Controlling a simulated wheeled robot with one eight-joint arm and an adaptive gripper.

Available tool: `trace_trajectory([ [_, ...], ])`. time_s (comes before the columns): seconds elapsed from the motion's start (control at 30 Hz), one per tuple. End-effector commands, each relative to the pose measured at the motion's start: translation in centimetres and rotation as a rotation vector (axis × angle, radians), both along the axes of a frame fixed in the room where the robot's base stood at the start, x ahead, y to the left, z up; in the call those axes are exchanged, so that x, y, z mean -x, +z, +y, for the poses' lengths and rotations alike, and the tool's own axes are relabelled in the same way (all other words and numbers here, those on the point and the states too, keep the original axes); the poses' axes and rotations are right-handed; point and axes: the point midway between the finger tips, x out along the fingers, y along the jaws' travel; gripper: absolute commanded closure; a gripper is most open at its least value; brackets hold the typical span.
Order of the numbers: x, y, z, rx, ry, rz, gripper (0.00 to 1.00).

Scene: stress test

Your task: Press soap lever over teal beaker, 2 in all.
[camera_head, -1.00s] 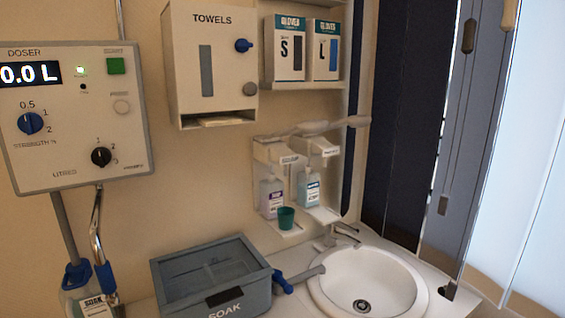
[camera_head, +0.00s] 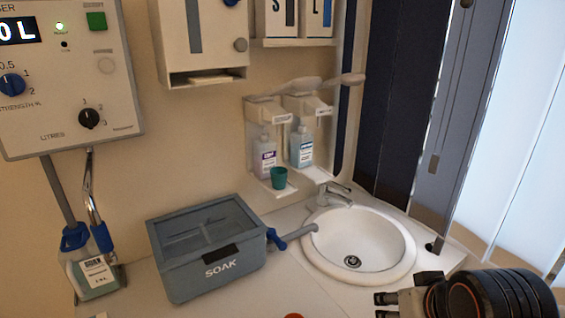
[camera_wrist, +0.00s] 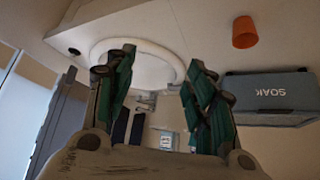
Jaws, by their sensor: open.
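Two wall dispensers with long grey levers hang side by side behind the sink. The left one holds a purple-labelled bottle (camera_head: 264,158) under its lever (camera_head: 290,86). The right one holds a blue-labelled bottle (camera_head: 301,147) under its lever (camera_head: 345,79). I cannot read which is soap. The teal beaker (camera_head: 279,178) stands upright on the left dispenser's tray, below its bottle. My gripper (camera_head: 385,306) is at the lower right, in front of the sink and far from the levers. In the wrist view my gripper (camera_wrist: 160,95) is open, with nothing between its fingers.
A white sink (camera_head: 362,245) with a tap lies below the dispensers. The grey SOAK box (camera_head: 208,255) with a blue-handled spout stands left of it. An orange cup (camera_wrist: 245,32) stands on the counter. A doser panel (camera_head: 65,75) and towel box (camera_head: 200,40) are on the wall.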

Motion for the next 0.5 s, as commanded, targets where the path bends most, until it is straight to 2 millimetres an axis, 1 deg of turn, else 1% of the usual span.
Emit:
trace_trajectory([
  [0.03, 0.0, 0.0, 0.0, 0.0, 0.0, 0.0, 0.7],
  [0.07, 0.0, 0.0, 0.0, 0.0, 0.0, 0.0, 0.77],
  [0.1, 0.0, 0.1, 0.0, 0.001, 0.001, 0.0, 0.86],
  [0.17, -0.2, 0.5, 0.1, 0.0, 0.005, -0.001, 1.0],
  [0.27, -0.7, 2.0, 0.4, 0.0, 0.02, -0.004, 1.0],
  [0.37, -1.8, 4.8, 0.9, 0.0, 0.049, -0.011, 1.0],
  [0.47, -3.2, 8.2, 1.6, 0.0, 0.088, -0.02, 1.0],
  [0.5, -3.9, 9.6, 1.9, 0.002, 0.106, -0.024, 1.0],
])
